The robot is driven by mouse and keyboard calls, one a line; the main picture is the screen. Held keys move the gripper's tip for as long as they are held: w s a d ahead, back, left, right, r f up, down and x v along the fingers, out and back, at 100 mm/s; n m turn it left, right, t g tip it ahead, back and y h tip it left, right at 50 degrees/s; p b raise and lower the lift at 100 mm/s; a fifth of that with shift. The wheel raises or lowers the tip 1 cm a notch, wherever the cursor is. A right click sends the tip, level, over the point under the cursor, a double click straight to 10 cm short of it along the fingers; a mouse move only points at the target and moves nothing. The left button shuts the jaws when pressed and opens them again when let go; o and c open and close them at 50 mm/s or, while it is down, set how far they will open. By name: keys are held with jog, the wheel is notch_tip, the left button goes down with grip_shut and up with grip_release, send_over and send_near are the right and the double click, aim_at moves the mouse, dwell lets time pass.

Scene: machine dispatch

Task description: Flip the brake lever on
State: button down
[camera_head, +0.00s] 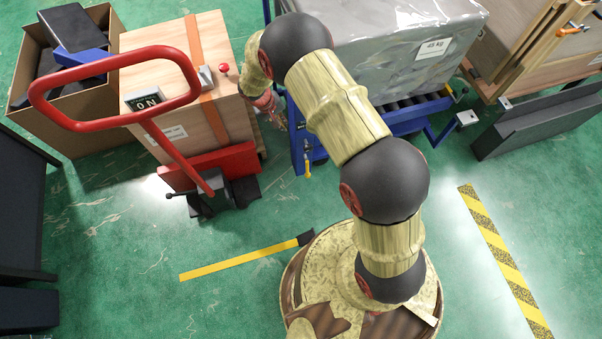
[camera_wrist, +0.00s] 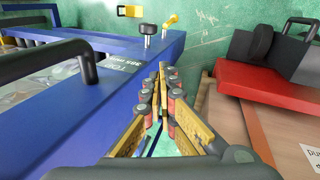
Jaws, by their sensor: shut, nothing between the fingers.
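A small yellow-handled lever (camera_head: 307,160) hangs at the front left corner of the blue roller stand; it appears as a yellow handle (camera_wrist: 170,20) in the wrist view. Beside it is a black-capped knob (camera_wrist: 148,32) on a metal stem. No brake marking is readable, so I cannot tell for certain which one is the brake lever. My gripper (camera_wrist: 161,72) is shut and empty, pointing along the gap beside the blue frame, apart from the yellow handle. In the head view my gripper (camera_head: 268,104) is partly hidden by my arm, between the wooden crate and the stand.
The blue stand (camera_wrist: 120,85) carries a grey wrapped load (camera_head: 400,45). Green floor (camera_head: 110,240) is open in front.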

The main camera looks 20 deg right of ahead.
aim_at(308, 169)
jog(key=s+a+f, duration=0.1)
jog(key=s+f, duration=0.2)
jog(key=f, duration=1.1)
jog(key=s+a+f, duration=0.1)
jog(key=s+f, duration=0.2)
jog(key=f, duration=1.2)
jog(key=shift+n, duration=0.3)
jog(key=shift+d, duration=0.1)
jog(key=w+d+f+b, duration=0.1)
jog(key=d+f+b, duration=0.5)
jog(key=f, duration=0.3)
jog(key=shift+w+d+f, duration=0.15)
jog(key=shift+w+d, duration=0.1)
jog(key=shift+d, duration=0.45)
